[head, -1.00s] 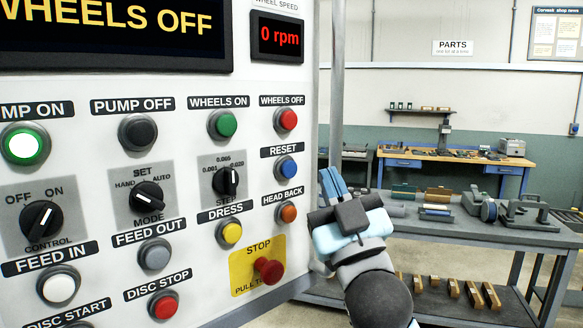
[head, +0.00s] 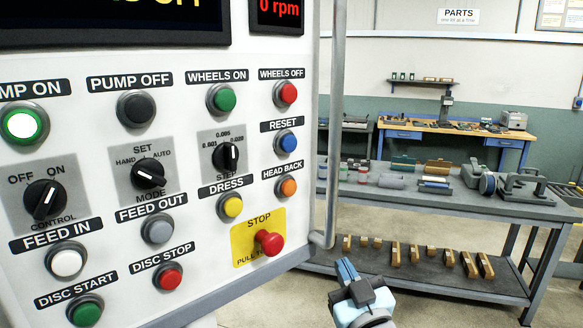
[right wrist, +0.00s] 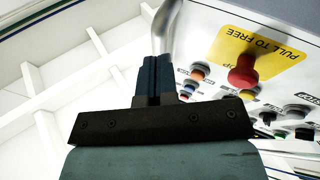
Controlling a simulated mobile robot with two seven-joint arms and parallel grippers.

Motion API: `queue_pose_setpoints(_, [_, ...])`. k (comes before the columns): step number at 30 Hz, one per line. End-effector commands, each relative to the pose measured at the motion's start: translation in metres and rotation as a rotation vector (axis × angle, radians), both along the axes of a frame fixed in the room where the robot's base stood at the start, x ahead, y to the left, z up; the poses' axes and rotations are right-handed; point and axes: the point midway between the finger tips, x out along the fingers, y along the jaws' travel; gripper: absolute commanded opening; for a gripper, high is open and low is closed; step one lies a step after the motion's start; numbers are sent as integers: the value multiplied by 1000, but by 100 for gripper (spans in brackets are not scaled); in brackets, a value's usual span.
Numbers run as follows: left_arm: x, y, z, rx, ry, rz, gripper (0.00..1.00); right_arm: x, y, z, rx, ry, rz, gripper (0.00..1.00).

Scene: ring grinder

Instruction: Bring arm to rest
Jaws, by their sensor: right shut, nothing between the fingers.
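My right gripper (head: 346,270) is low in the head view, right of the control panel (head: 200,262) and below its red stop button (head: 269,243). Its two blue fingers are together with nothing between them. In the right wrist view the shut fingers (right wrist: 156,75) point toward a grey rail (right wrist: 166,28) along the panel's edge. The stop button (right wrist: 243,72) and its yellow plate lie to the right there. The fingers look apart from the panel. My left gripper is in neither view.
A grey workbench (head: 455,200) with fixtures stands at the right, with several wooden-looking blocks on its lower shelf. A blue-framed bench (head: 460,138) stands by the back wall. Open floor lies between the panel and the workbench. The pump-on button (head: 21,125) is lit and the display reads 0 rpm.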

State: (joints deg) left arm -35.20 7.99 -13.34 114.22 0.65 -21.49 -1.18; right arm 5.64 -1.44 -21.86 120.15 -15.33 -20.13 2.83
Motion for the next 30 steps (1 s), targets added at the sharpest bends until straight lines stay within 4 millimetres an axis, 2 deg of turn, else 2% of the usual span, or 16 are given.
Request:
queue_pose_setpoints(1, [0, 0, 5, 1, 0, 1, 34, -7, -7, -35, -6, 77, -4, 0])
queue_pose_setpoints(6, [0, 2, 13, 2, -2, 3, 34, -43, -31, -142, -17, 309, -12, 0])
queue_pose_setpoints(11, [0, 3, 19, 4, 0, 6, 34, -99, -56, -233, -27, 523, -21, 0])
queue_pose_setpoints(12, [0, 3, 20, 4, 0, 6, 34, -116, -62, -253, -28, 574, -24, 0])
queue_pose_setpoints(15, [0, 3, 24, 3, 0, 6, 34, -158, -76, -297, -35, 692, -29, 0])
queue_pose_setpoints(18, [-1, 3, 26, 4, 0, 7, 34, -196, -88, -329, -38, 785, -34, 0])
queue_pose_setpoints(22, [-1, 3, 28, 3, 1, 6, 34, -229, -98, -352, -42, 861, -38, 0])
queue_pose_setpoints(25, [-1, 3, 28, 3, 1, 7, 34, -240, -102, -360, -42, 887, -39, 0])
queue_pose_setpoints(30, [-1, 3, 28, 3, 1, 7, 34, -242, -102, -361, -42, 890, -40, 0])
